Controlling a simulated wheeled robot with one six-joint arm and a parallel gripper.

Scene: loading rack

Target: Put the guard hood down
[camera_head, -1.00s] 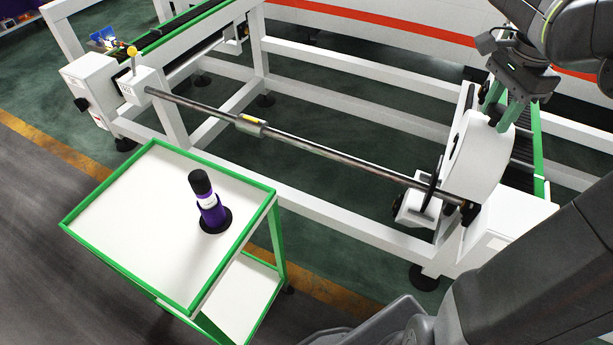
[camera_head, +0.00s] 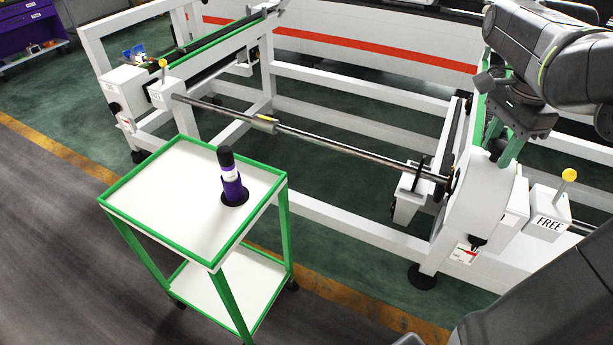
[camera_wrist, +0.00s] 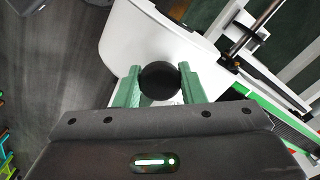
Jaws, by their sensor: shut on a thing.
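The guard hood (camera_head: 472,185) is a white rounded cover at the right end of the rack, beside the near end of the long dark shaft (camera_head: 335,143). In the wrist view its white shell (camera_wrist: 135,38) fills the upper middle, with a black ball knob (camera_wrist: 158,82) on it. My gripper (camera_head: 507,152) has green fingers at the hood's top. In the wrist view the fingers (camera_wrist: 158,86) are shut on the knob from both sides. The knob is mostly hidden in the head view.
A box marked FREE (camera_head: 547,217) with a yellow-knobbed lever (camera_head: 568,176) stands right of the hood. A green-edged white cart (camera_head: 160,230) carries a purple cylinder (camera_head: 233,185). A similar box with a yellow knob (camera_head: 163,64) is at the far left end. Dark floor lies open at left.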

